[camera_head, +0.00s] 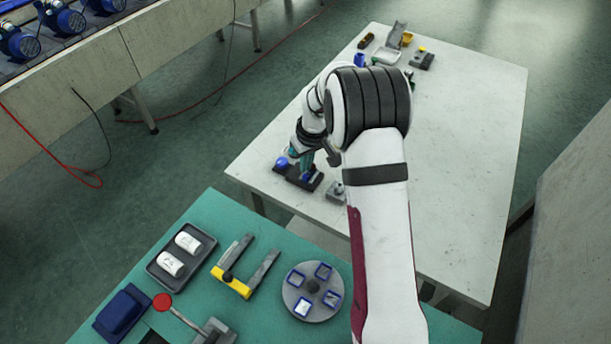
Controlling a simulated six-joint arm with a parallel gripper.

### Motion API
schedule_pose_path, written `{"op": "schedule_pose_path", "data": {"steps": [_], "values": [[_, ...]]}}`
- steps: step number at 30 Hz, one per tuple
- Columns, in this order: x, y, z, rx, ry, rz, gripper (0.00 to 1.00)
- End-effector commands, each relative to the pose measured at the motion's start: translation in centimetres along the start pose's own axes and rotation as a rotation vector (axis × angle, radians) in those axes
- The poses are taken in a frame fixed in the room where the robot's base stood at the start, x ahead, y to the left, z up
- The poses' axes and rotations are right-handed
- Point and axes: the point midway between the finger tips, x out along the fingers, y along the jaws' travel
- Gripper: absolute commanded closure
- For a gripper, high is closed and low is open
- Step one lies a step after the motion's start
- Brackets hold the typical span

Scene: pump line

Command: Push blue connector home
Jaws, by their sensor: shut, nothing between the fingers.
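A dark block (291,173) lies near the left corner of the white table. A round blue part (282,162) sits on its left end, and a smaller blue part (308,178) shows on its right portion. I cannot tell which of these is the blue connector, or how deep either one sits. My gripper (307,169) is shut and empty, pointing down at the block between the blue parts. It partly hides the block, and I cannot tell whether it touches anything.
A small grey fixture (336,190) stands right of the block. Several items, including a white tray (386,56), stand at the table's far end. The table's right side is clear. A green bench (240,318) in front holds a dark tray (205,240) and a round plate (313,312).

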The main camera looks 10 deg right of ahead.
Motion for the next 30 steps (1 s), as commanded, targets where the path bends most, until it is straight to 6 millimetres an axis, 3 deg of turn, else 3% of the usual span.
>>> {"op": "schedule_pose_path", "data": {"steps": [30], "values": [[1.4,0.0,0.1,0.0,-0.001,-0.001,1.0]]}}
